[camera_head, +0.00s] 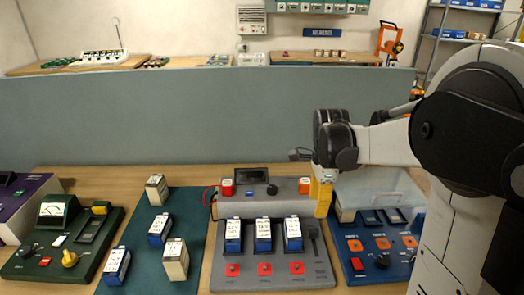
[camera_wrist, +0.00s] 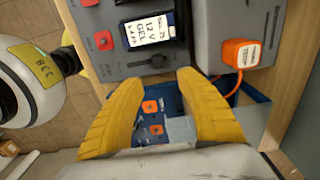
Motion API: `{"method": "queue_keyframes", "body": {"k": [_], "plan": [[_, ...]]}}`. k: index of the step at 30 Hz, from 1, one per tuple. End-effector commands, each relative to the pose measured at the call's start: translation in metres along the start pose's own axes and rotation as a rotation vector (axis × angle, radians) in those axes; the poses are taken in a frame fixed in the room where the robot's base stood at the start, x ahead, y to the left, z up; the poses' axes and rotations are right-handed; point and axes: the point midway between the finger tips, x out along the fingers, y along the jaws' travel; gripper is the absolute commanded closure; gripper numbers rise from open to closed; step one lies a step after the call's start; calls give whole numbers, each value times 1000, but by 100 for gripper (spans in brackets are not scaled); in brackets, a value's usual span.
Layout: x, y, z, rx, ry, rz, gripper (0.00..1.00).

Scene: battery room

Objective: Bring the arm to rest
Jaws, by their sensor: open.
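My gripper (camera_head: 321,192) hangs at the right end of my arm's reach in the head view, its yellow fingers pointing down beside the grey charger station (camera_head: 262,252) and over the left edge of the blue station (camera_head: 378,245). In the wrist view my gripper (camera_wrist: 161,78) shows two yellow fingers spread apart with nothing held between them. Part of the blue station with orange buttons (camera_wrist: 152,107) shows between the fingers. A battery labelled 12 V GEL (camera_wrist: 148,28) sits in the grey station just beyond the fingertips. My arm is bent and raised at the right.
Three batteries (camera_head: 263,235) stand in the grey station. Several more batteries (camera_head: 175,258) stand on the green mat (camera_head: 140,275). A green meter station (camera_head: 66,240) is at the left. A clear lid (camera_head: 380,188) rises behind the blue station. A grey partition (camera_head: 200,120) runs behind the bench.

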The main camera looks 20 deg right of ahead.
Motion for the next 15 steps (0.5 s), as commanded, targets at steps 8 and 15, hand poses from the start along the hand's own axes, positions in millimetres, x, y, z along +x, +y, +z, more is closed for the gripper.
{"method": "queue_keyframes", "body": {"k": [8, 15], "plan": [[-24, 24, 20, -237, 8, -79, 57], [-64, 90, 63, -886, 96, -295, 57]]}}
